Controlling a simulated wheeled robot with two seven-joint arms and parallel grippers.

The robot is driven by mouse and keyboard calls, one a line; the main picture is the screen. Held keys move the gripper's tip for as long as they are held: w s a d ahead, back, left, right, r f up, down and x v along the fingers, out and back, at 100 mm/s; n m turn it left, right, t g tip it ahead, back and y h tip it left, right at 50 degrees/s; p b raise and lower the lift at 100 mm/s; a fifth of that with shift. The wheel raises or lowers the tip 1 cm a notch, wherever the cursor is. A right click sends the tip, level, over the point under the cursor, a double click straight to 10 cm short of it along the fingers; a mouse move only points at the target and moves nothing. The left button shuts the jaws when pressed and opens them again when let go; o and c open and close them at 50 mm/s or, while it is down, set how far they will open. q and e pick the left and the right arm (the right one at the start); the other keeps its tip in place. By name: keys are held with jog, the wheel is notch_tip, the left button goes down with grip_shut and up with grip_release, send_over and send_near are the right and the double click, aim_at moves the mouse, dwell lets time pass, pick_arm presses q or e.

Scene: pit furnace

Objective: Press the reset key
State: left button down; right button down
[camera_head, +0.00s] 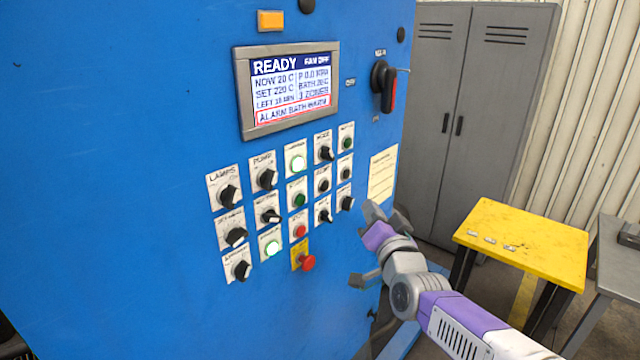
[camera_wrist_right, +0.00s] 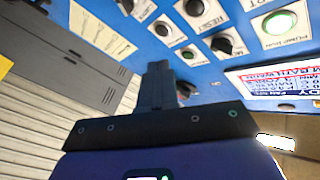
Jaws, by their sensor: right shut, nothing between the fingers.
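The reset key (camera_head: 323,185) is a small black button on a white plate, in the block of controls on the blue cabinet face. It sits below the mode knob (camera_head: 325,153). In the right wrist view the reset key (camera_wrist_right: 195,7) shows at the top edge, its RESET label upside down. My right gripper (camera_head: 372,213) is shut and empty, to the right of and lower than the key, apart from it in the picture. In the right wrist view its closed fingers (camera_wrist_right: 158,72) point toward the panel. My left gripper is not in view.
Other knobs and buttons crowd around the key, with a red mushroom button (camera_head: 308,263) below. The screen (camera_head: 289,88) reads READY with a red-framed alarm line. A rotary handle (camera_head: 385,85) sticks out at upper right. A yellow table (camera_head: 530,240) and grey locker (camera_head: 475,110) stand right.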

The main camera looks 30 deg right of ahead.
jog(key=shift+s+d+r, duration=0.15)
jog(key=shift+s+r, duration=0.15)
jog(key=shift+r, duration=0.3)
jog(key=p, duration=0.4)
send_near(325, 186)
jog(key=w+d, duration=0.4)
jog(key=w, duration=0.1)
jog(key=shift+d+r, duration=0.25)
jog(key=shift+r, duration=0.05)
dwell(0.8)
jog(key=shift+w, duration=0.1)
dwell(0.4)
jog(key=shift+w+a, duration=0.15)
jog(key=shift+w, duration=0.2)
